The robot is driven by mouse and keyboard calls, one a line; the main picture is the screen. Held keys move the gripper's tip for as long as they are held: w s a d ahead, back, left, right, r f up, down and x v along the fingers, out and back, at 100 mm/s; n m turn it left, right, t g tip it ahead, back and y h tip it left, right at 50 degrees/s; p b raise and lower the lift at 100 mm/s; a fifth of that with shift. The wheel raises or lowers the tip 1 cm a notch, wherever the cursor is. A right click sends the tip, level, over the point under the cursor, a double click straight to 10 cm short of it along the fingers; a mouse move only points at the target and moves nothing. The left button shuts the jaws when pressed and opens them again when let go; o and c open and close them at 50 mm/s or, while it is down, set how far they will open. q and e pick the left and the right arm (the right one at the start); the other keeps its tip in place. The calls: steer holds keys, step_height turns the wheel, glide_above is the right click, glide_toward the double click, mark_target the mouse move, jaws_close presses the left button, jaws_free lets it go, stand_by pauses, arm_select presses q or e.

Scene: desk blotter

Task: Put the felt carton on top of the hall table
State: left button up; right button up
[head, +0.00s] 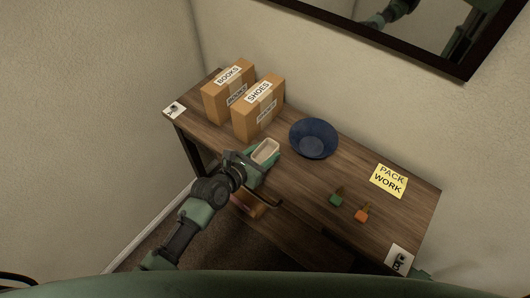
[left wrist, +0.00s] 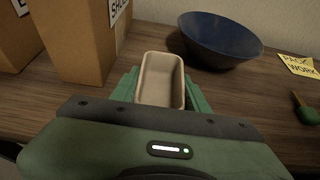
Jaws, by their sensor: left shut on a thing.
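The felt carton (head: 265,151) is a small beige open-topped box with rounded corners, and it looks empty. It also shows in the left wrist view (left wrist: 160,81), between green fingers. My left gripper (head: 264,158) is shut on it, over the front part of the wooden hall table (head: 290,188), in front of the SHOES box. I cannot tell whether the carton's base touches the tabletop. The table top also shows in the left wrist view (left wrist: 240,98).
Cardboard boxes marked BOOKS (head: 228,92) and SHOES (head: 258,107) stand behind the carton. A blue bowl (head: 313,139) is to its right. Green (head: 336,200) and orange (head: 361,215) tagged items and a yellow note (head: 389,181) lie farther right. The middle front is clear.

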arm_select(q)
steer(key=shift+f, duration=0.15)
steer(key=o, duration=1.3)
steer(key=shift+r, duration=0.25)
steer(key=v, duration=1.2)
steer(key=shift+f, duration=0.1)
